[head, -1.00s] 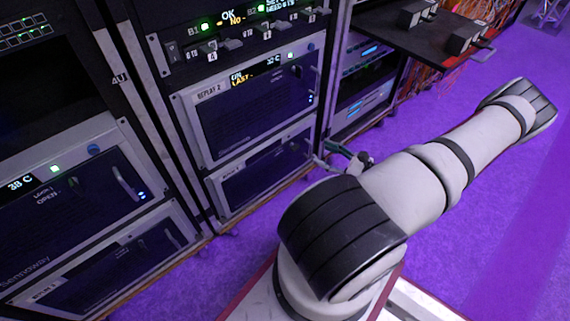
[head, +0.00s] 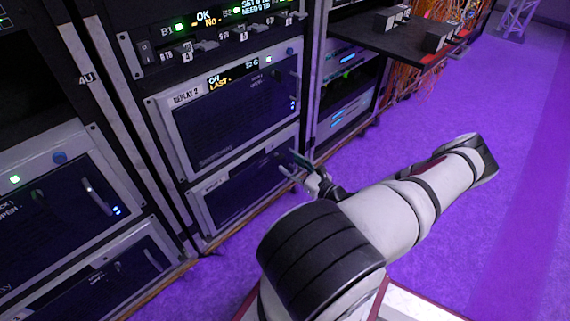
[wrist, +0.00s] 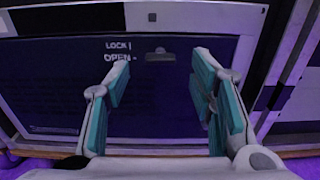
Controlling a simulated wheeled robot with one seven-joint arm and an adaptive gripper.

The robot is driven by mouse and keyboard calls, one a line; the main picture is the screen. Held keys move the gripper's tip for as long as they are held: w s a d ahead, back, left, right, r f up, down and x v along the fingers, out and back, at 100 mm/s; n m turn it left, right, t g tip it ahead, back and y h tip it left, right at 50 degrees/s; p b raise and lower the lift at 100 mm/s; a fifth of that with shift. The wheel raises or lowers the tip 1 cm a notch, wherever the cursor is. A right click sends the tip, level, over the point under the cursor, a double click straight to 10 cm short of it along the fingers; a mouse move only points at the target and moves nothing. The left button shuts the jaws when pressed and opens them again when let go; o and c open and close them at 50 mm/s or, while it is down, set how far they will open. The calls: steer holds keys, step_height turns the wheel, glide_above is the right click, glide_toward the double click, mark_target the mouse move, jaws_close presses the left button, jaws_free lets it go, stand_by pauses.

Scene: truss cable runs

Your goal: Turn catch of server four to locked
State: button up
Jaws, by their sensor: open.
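The catch (wrist: 160,55) is a small dark horizontal bar on a dark server front (wrist: 60,95) in the wrist view. White words LOCK and OPEN stand at its left, and it lies level with the OPEN mark. My gripper (wrist: 160,78) is open and empty. Its teal-padded fingers stand either side of the catch in the picture; I see no contact. In the head view my gripper (head: 298,168) is at the right end of the low server (head: 240,190) under the one marked REPLAY 2. The low server's label is unreadable there, and its catch is hard to make out.
The REPLAY 2 server (head: 225,125) sits directly above, with a handle at its right. A rack post (head: 312,80) stands right of it. A shelf with boxes (head: 400,42) juts out at upper right. The purple floor (head: 440,245) on the right is clear.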

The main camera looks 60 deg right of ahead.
mark_target(282, 158)
steer(key=shift+b+x, duration=0.55)
steer(key=shift+x, duration=1.35)
steer(key=shift+c, duration=0.6)
steer(key=c, duration=1)
